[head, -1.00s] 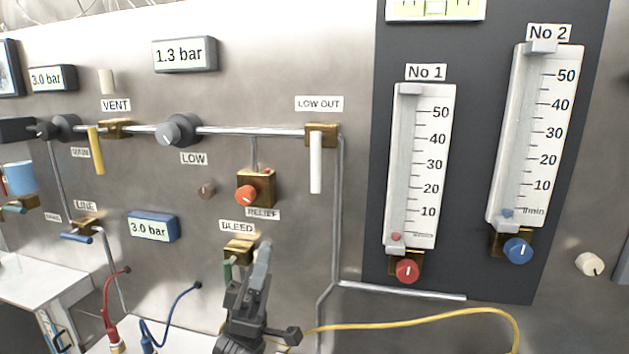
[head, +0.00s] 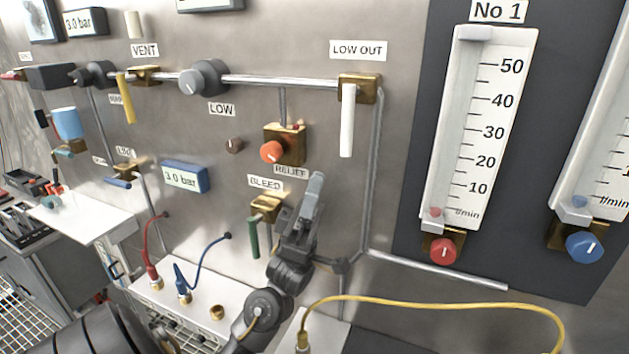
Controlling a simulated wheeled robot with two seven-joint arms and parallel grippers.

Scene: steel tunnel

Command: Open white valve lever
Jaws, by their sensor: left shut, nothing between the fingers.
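The white valve lever (head: 347,121) hangs straight down from its brass valve body (head: 358,88) under the LOW OUT label, at the right end of the horizontal pipe. My left gripper (head: 314,187) is shut and empty, pointing up. In the picture it is below and left of the white lever, apart from it, just right of the BLEED valve. My right gripper is not in view.
A green lever (head: 253,238) hangs left of my left gripper. The orange relief knob (head: 272,152) is above left. A vertical pipe (head: 373,180) runs right of the white lever. A yellow hose (head: 440,304) arches below. Flowmeter No 1 (head: 480,130) stands right.

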